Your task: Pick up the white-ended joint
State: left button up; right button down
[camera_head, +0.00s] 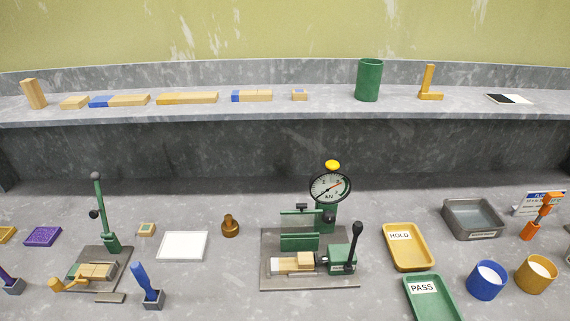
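A wooden joint (285,264) lies on the base plate of the green press with the dial gauge. Another wooden joint (96,271) lies in the lever fixture at the left, beside a yellow handle. On the shelf lie wooden joints with blue ends (101,101) (237,96) and a plain yellowish one (187,97). No clearly white end shows on the shelf joints. Neither of my grippers is in view.
The gauge press (309,286) and lever fixture (113,243) stand tall. A white pad (183,246) lies between them. A yellow HOLD tray (405,262), green PASS tray (432,305), grey bin (449,219), and blue (486,290) and yellow (530,283) cups fill the right.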

aim_at(279, 265)
jog(key=j, duration=0.45)
jog(key=k+j+z, duration=0.1)
jog(key=j, duration=0.4)
jog(key=k+j, duration=0.1)
jog(key=j, duration=0.35)
jog(key=k+j, duration=0.1)
jog(key=j, duration=0.35)
jog(key=j+z, duration=0.05)
